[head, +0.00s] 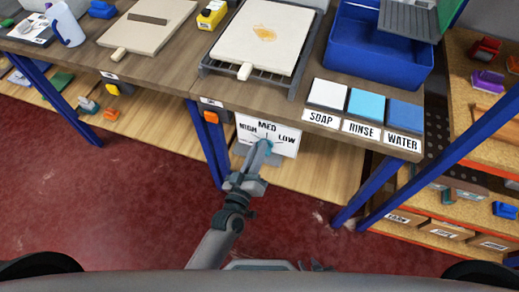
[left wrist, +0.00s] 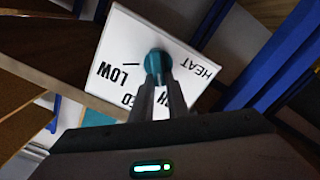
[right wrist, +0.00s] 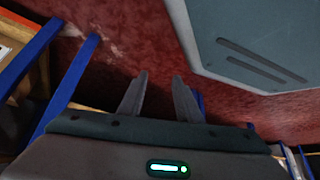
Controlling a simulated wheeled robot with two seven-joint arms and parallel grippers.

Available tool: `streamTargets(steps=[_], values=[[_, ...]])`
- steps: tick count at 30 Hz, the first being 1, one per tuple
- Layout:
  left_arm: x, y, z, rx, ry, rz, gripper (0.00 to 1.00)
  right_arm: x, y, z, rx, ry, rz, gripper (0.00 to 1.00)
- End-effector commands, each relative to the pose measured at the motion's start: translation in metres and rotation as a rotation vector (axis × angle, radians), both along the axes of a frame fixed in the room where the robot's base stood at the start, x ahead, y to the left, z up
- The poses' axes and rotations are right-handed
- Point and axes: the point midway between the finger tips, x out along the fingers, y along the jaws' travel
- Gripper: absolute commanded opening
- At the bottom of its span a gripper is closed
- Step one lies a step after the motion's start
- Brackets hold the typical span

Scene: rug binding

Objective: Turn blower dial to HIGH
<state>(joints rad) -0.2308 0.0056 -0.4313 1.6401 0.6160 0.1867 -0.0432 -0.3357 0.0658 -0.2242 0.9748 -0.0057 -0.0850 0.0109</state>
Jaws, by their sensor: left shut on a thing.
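The blower dial is a teal knob (left wrist: 156,64) on a white panel (head: 285,146) under the front edge of the workbench. In the head view the panel reads HIGH at left, MED in the middle and LOW at right. My left gripper (head: 261,151) reaches up to the panel and is shut on the knob; its fingers (left wrist: 160,92) grip the knob's sides in the left wrist view. The gripper hides much of the knob in the head view, and I cannot tell where its pointer stands. My right gripper (right wrist: 159,88) is open and empty over the red floor.
On the bench are a board on a rack (head: 263,35), a blue bin (head: 372,60) and SOAP, RINSE and WATER pads (head: 362,104). Blue table legs (head: 208,140) flank the panel. A shelf unit (head: 465,185) stands at right. The floor (head: 100,215) at left is clear.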

Motion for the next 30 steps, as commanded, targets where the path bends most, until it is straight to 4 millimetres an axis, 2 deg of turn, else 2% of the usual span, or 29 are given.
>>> streamTargets(steps=[9, 15, 30], values=[[0.001, 0.004, -0.005, -0.246, 0.080, 0.000, 0.00, 0.022, 0.007, 0.009, 0.015, -0.050, 0.000, 0.31], [0.002, 0.005, -0.006, -0.341, 0.112, 0.001, 0.00, 0.031, 0.014, 0.014, 0.025, -0.072, 0.000, 0.31], [0.002, 0.006, -0.007, -0.388, 0.127, 0.001, 0.00, 0.029, 0.018, 0.014, 0.031, -0.078, 0.001, 0.31]])
